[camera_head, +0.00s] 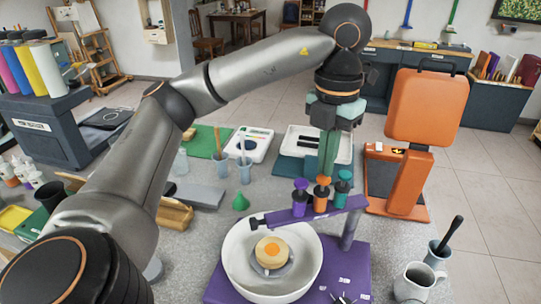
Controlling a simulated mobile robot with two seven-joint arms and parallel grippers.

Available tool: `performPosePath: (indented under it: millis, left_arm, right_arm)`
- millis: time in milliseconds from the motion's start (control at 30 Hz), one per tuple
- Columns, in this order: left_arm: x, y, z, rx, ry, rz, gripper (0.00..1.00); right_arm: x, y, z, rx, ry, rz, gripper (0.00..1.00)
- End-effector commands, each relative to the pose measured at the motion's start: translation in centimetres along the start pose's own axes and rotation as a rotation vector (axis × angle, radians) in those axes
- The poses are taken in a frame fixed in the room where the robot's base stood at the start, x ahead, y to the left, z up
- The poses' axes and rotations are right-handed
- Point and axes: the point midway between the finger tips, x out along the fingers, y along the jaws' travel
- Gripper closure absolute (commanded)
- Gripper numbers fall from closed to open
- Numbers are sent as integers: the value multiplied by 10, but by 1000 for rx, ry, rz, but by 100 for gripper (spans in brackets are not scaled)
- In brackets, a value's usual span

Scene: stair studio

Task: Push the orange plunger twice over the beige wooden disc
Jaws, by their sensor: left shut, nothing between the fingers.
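A purple stand (352,262) carries a raised arm with a purple plunger (300,200), an orange plunger (321,202) and a teal plunger (343,186) in a row. A white bowl (241,279) stands on the stand's base. In it lies the beige wooden disc (284,255), with an orange spot on its top, on a grey dish. My left gripper (325,174) points down, shut and empty, with its fingertips at or just above the orange plunger's top. I cannot tell whether they touch. My right gripper is not in view.
An orange press-like device (422,110) stands to the right of the stand. Mugs (414,281) are at the front right. Behind are a white tray (304,141), a scale-like box (249,146) and cups. A green cone (240,201) stands left of the plungers.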

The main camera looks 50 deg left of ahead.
Motion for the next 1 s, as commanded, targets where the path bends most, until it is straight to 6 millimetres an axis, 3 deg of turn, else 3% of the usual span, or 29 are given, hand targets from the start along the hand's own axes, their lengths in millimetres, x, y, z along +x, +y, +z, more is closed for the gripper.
performPosePath:
  millis: [567, 1000]
  left_arm:
    - [26, 0, 0, 0, 0, 0, 100]
    - [14, 0, 0, 0, 1, 0, 100]
  right_arm:
    - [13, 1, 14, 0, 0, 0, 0]
    - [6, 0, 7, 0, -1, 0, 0]
